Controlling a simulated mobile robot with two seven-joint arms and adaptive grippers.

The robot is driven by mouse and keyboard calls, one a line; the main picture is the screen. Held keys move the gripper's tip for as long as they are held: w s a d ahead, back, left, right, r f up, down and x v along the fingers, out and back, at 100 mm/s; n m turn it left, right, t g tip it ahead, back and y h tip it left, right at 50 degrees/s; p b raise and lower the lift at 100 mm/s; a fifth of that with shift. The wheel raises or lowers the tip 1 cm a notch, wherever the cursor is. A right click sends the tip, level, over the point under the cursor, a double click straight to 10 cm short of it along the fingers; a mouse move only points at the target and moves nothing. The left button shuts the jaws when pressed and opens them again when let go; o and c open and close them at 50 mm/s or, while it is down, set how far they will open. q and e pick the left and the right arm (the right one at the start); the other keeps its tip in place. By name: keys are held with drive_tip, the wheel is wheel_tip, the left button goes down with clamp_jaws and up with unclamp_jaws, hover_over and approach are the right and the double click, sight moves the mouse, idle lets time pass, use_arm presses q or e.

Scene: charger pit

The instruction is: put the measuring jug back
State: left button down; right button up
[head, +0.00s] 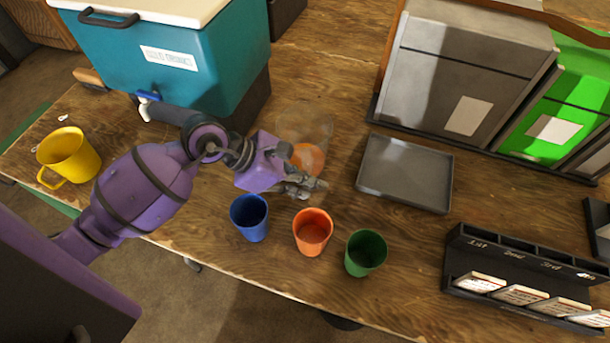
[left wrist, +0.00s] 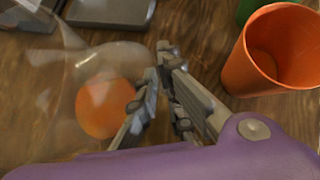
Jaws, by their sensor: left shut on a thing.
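The clear measuring jug (head: 304,122) is over the middle of the table, with something orange in its lower part. Its see-through wall (left wrist: 80,70) and a round orange patch also show in the left wrist view. My left gripper (head: 310,187) is shut on the jug at its near side; the fingers (left wrist: 168,85) hide the exact grip. I cannot tell whether the jug touches the table. My right gripper is not in view.
Blue (head: 249,217), orange (head: 313,232) and green (head: 366,252) cups stand just in front. A grey tray (head: 405,172) lies empty to the right. A teal cooler (head: 190,60) stands behind, a yellow jug (head: 68,157) left, and a black card rack (head: 525,270) front right.

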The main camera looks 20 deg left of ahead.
use_arm(q)
drive_tip(key=shift+s+d+r, duration=0.1)
drive_tip(key=shift+r, duration=0.05)
drive_tip(key=shift+s+d, duration=0.1)
drive_tip(key=shift+f, duration=0.25)
drive_tip(key=c, duration=2.1)
unclamp_jaws()
drive_tip(key=shift+o, duration=0.9)
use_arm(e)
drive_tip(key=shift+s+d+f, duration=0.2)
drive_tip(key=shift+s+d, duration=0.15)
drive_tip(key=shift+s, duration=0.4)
